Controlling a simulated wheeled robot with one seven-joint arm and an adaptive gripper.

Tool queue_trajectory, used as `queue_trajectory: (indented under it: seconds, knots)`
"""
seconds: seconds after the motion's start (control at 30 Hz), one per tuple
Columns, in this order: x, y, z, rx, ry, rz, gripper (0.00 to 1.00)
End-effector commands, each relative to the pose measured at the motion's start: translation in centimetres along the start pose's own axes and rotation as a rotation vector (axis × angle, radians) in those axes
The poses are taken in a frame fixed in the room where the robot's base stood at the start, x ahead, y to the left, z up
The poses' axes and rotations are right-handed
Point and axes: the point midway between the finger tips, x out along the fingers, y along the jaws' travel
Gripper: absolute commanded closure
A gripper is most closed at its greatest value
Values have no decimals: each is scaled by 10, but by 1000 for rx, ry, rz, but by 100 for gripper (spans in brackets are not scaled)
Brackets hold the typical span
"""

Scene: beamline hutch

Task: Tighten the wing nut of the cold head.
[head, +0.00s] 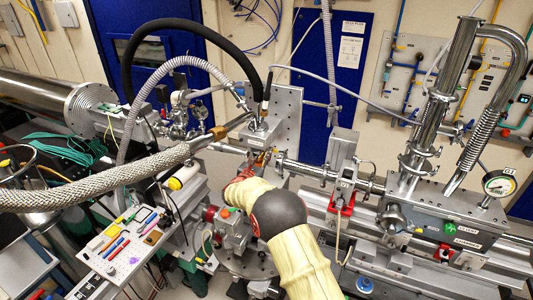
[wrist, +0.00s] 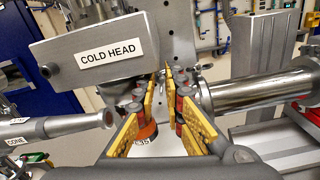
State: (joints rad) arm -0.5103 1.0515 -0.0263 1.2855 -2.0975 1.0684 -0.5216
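The cold head (wrist: 108,52) is a grey metal block with a "COLD HEAD" label, filling the upper left of the wrist view. In the head view the cold head (head: 262,131) stands near the centre, under a black hose. My gripper (wrist: 164,88) has yellow-padded fingers just below and right of the label; a gap shows between them, with nothing visibly held. In the head view my gripper (head: 259,163) is close in front of the cold head, mostly hidden by my arm. An orange round part (wrist: 146,132) shows behind the left finger. I cannot make out the wing nut clearly.
A metal tube (wrist: 250,92) runs right of my fingers, and a probe-like cylinder labelled "CONE" (wrist: 55,128) points in from the left. A braided hose (head: 110,178) crosses the left side. A tool tray (head: 127,240) is at lower left. Room around the gripper is tight.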

Motion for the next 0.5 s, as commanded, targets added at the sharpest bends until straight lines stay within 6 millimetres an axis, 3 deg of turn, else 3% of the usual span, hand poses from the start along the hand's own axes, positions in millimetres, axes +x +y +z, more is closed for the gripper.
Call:
queue_trajectory:
  seconds: [0.37, 0.5]
  knots:
    - [6, -1, -1, 0, 1, -1, 89]
    - [6, -1, 0, 0, 1, -1, 97]
